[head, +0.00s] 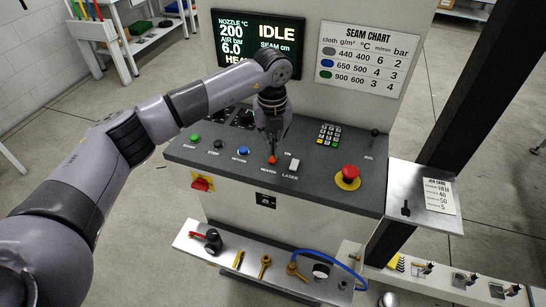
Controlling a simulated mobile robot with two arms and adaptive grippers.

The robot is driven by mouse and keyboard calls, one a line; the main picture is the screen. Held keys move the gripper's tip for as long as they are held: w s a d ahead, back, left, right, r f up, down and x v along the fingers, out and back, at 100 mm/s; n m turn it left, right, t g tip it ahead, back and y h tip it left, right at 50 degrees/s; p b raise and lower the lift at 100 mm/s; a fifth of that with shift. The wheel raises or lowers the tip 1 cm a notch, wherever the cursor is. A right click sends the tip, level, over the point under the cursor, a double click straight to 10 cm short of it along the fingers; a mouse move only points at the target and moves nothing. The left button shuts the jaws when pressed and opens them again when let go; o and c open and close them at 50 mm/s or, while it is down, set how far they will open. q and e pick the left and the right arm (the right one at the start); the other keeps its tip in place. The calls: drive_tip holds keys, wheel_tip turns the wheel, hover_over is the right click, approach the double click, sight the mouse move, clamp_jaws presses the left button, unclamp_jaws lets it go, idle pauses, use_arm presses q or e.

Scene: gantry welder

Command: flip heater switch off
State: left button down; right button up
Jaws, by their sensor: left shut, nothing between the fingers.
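The heater switch (272,160) is a small red-orange piece above the HEATER label on the dark sloped panel (225,172). My left gripper (271,148) points down directly over it, shut and empty. Its fingertips are at or just above the switch; I cannot tell if they touch. The gripper hides part of the switch, so its position is unclear. The display (258,34) reads IDLE, nozzle 200 and air 6.0; my arm covers its lower line after "HEA". My right gripper is not in view.
Close by on the panel are a blue button (243,152), a white LASER switch (294,165), a keypad (328,134) and a red mushroom button (349,173). A red knob (202,184) is on the front face. A tool shelf (222,257) juts out below.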

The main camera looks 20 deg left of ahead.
sight(272, 160)
use_arm(q)
drive_tip(key=shift+s+f+b, duration=0.1)
drive_tip(key=shift+f+b, duration=0.9)
drive_tip(key=shift+f, duration=0.5)
idle(1.0)
drive_tip(key=shift+r, duration=0.1)
drive_tip(key=shift+r+p, duration=0.65)
drive_tip(key=shift+r, duration=0.2)
drive_tip(key=shift+r+p, duration=1.45)
drive_tip(key=shift+r, duration=1.15)
